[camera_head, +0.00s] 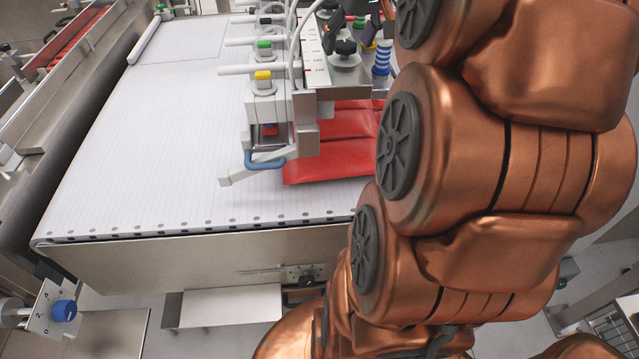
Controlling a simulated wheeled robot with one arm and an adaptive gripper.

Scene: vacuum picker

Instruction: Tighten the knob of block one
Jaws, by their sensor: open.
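A black knob (346,47) sits on a block of the vacuum picker's metal bar, beside a white ruler strip (315,50). Dark parts at the top edge, just above this knob, look like my gripper (358,14). It is open, partly cut off by the picture's edge and partly hidden by my arm. I cannot tell whether it touches anything. No label shows which block is block one.
Red packs (335,150) lie under the picker on the white conveyor belt (150,150). White fittings with green and yellow rings (263,76) and a blue curved hose (264,161) stick out left. The belt's left side is clear.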

